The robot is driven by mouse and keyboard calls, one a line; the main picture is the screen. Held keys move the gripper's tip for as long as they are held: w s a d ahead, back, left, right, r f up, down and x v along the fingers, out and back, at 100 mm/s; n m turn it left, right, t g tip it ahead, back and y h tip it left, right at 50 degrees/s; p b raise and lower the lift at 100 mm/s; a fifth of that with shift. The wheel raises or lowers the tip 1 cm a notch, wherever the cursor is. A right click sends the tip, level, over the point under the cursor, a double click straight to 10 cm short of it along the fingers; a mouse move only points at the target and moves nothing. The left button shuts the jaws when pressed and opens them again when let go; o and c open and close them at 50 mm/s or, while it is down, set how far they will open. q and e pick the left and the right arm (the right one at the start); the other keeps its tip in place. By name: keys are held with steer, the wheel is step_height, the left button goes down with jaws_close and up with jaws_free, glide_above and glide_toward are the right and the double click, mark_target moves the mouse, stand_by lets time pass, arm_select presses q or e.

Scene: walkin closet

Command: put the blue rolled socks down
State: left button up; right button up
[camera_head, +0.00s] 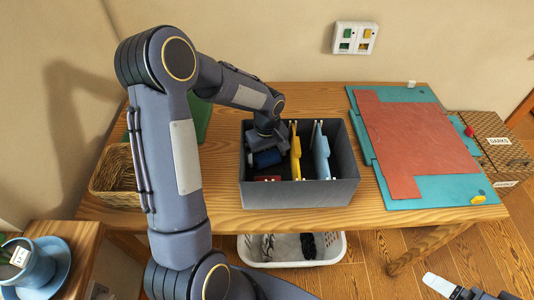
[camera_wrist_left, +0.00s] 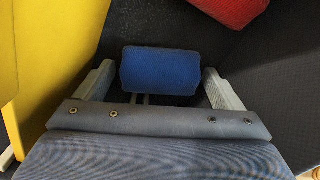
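The blue rolled socks (camera_head: 267,158) are low in the left compartment of the grey bin (camera_head: 300,195). My left gripper (camera_head: 266,150) reaches down into that compartment from above. Whether the socks touch the bin floor is hard to tell. My right gripper (camera_head: 468,290) shows only in part at the bottom right, away from the bin.
A red roll (camera_head: 267,179) lies in the same compartment, also seen in the left wrist view (camera_wrist_left: 228,8). A yellow divider (camera_head: 296,155) and a light blue divider (camera_head: 321,153) stand upright. A wicker basket (camera_head: 115,180) is left, a red-and-teal mat (camera_head: 430,195) right.

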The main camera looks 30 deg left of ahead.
mark_target(267, 153)
arm_select(q)
step_height(267, 153, up, 12)
steer(key=s+d+r+m+t+h, duration=0.1)
steer(key=s+r+m, duration=0.15)
steer(key=s, duration=0.35)
steer(key=s+d+r+m+t+h, duration=0.1)
steer(key=s+r+m, duration=0.1)
steer(key=s+r, duration=0.3)
steer(key=s+d+f+m+t+h, duration=0.1)
steer(key=s+d+f+m+t, duration=0.1)
steer(key=s, duration=0.9)
steer(key=d+m+t, duration=0.1)
steer(key=d+m, duration=0.1)
steer(key=d, duration=0.1)
steer(key=shift+s+d+f+m+t+h, duration=0.15)
steer(key=shift+s+d+m+t+h, duration=0.15)
steer(key=shift+s+d+m+h, duration=0.1)
